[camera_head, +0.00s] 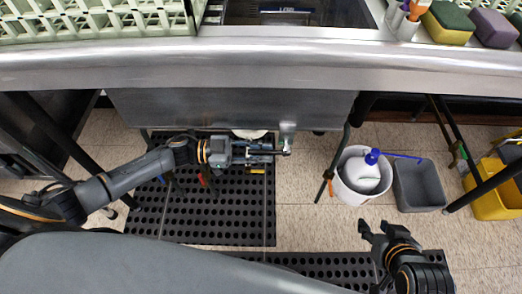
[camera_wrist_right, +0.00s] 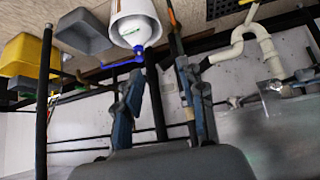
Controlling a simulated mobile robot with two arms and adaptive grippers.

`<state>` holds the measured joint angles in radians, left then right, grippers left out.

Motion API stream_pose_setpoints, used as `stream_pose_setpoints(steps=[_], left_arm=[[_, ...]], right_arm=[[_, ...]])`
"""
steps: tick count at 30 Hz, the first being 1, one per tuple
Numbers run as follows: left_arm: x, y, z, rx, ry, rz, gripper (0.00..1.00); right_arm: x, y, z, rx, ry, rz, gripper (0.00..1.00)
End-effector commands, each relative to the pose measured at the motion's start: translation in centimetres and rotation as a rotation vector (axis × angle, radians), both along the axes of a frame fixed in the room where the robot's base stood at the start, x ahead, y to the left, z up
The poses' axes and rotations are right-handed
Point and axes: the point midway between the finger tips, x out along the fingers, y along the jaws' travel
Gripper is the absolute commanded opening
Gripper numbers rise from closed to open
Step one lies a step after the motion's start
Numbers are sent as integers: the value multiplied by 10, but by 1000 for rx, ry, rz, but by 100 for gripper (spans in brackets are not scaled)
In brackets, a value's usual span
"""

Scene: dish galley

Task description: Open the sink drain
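The steel sink (camera_head: 230,106) shows from above, its basin hanging below the counter edge. A small grey, lever-like part (camera_head: 287,130), possibly the drain handle, sticks out under the basin. My left gripper (camera_head: 272,151) is under the basin with its fingertips at this part. I cannot tell whether it grips it. A white drain pipe (camera_wrist_right: 240,48) shows in the right wrist view, and a bit of white shows behind my left gripper in the head view. My right gripper (camera_head: 375,229) is open and empty, low at the right; its spread fingers show in the right wrist view (camera_wrist_right: 162,95).
A yellow bucket (camera_head: 496,203) is at far right. Dark table legs and a perforated black mat (camera_head: 225,217) are below. Sponges (camera_head: 448,22) lie on the counter.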

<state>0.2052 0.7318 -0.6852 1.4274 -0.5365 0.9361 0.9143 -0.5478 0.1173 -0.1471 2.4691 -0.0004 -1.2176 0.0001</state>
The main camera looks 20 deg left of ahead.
Motion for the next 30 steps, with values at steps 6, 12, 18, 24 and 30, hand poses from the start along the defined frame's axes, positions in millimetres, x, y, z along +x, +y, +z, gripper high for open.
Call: stream_pose_setpoints(steps=[6,12,18,24,30], left_arm=[[0,0,0,0,0,0,0],[0,0,0,-1,0,1,0],[0,0,-3,-17,-5,1,0],[0,0,-8,-58,-16,1,0],[0,0,-13,-122,-34,0,0]], right_arm=[[0,0,0,0,2,0,40],[0,0,-1,0,2,0,40],[18,5,9,20,-93,5,40],[51,19,36,70,-315,21,40],[83,36,91,150,-651,44,40]])
